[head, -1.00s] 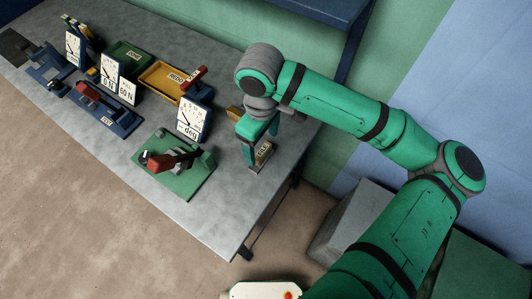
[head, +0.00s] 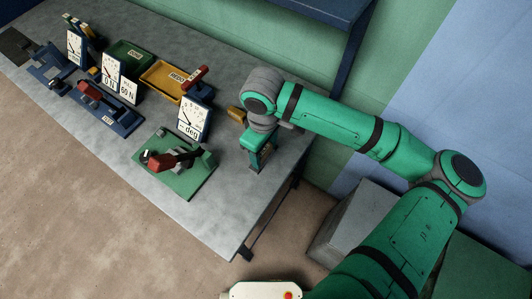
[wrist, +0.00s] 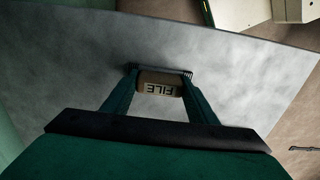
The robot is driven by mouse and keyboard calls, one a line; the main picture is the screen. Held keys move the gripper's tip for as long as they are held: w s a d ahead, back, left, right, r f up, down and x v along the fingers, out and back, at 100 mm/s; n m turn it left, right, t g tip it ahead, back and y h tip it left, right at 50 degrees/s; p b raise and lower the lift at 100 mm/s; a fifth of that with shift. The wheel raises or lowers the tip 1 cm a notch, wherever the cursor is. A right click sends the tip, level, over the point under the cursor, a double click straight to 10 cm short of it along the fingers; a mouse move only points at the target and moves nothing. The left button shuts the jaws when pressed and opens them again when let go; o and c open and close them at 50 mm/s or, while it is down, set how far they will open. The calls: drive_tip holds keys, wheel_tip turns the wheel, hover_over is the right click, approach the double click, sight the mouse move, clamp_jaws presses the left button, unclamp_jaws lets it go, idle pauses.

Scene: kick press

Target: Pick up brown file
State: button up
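The brown file (wrist: 160,77) with its pale FILE label shows between the fingers of my gripper (wrist: 160,84) in the wrist view. Both fingers lie close along its two sides; I cannot tell whether they press on it. A dark ridged strip shows at its far edge. In the head view my gripper (head: 261,163) points down at the right end of the grey bench (head: 235,215) and hides most of the file.
Left of my gripper stand a green plate with a red-handled press (head: 175,165) and a deg dial (head: 194,121). A yellow REDO tray (head: 160,92) and a green DONE tray (head: 122,66) stand farther back. The bench front right is bare.

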sight(180, 158)
drive_tip(key=shift+r, duration=0.1)
drive_tip(key=shift+c, duration=0.3)
drive_tip(key=shift+r, duration=0.5)
drive_tip(key=s+a+r, duration=0.6)
drive_tip(key=a+r, duration=0.6)
drive_tip(key=shift+s+a, duration=0.2)
drive_tip(key=shift+s, duration=0.15)
drive_tip(key=shift+o, duration=1.4)
drive_tip(key=shift+d, duration=0.1)
